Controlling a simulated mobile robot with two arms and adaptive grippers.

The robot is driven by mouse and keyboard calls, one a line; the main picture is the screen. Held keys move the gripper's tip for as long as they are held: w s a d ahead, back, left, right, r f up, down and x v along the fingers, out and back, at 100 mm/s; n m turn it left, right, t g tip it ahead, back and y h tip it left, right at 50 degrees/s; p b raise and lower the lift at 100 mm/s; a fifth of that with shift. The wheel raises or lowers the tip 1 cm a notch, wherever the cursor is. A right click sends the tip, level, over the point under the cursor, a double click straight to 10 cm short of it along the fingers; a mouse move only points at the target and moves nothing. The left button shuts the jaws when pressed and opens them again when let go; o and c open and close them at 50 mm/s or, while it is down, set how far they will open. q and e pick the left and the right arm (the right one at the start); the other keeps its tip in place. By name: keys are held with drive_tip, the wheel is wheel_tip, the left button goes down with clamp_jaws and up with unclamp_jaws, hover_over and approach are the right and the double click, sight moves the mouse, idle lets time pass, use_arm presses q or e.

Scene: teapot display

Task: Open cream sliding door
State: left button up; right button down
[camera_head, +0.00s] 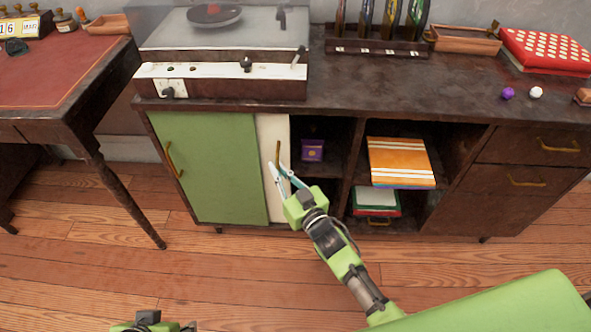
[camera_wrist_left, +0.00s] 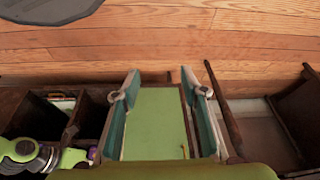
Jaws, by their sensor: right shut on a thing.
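The cream sliding door (camera_head: 265,140) shows as a narrow upright strip in the cabinet front, beside the green door (camera_head: 210,165). It has a brass handle (camera_head: 278,154) near its right edge. My right gripper (camera_head: 276,167) is at this handle, with its teal fingers shut on it. In the left wrist view my left gripper (camera_wrist_left: 160,75) is open and empty, and the green door (camera_wrist_left: 155,130) shows beyond its fingers. Only a small part of the left arm shows at the bottom of the head view.
To the right, open shelves hold a purple box (camera_head: 313,150) and an orange striped book (camera_head: 401,162). A record player (camera_head: 222,80) stands on the cabinet top (camera_head: 400,95). A desk (camera_head: 60,75) is at the left. The wooden floor (camera_head: 220,275) in front is clear.

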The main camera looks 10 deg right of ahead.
use_arm(q)
drive_tip(key=shift+w+d+r+t, duration=0.1)
drive_tip(key=shift+w+t, duration=0.05)
drive_tip(key=shift+w, duration=0.25)
drive_tip(key=shift+w+d+r+t, duration=0.1)
drive_tip(key=shift+w+t, duration=0.05)
drive_tip(key=shift+w, duration=0.25)
use_arm(e)
drive_tip(key=shift+w+a, duration=0.2)
drive_tip(key=shift+a, duration=0.5)
drive_tip(key=shift+w+a, duration=0.15)
drive_tip(key=shift+a, duration=0.5)
drive_tip(key=c, duration=2.2)
unclamp_jaws()
drive_tip(key=shift+c, duration=0.2)
drive_tip(key=v, duration=1.2)
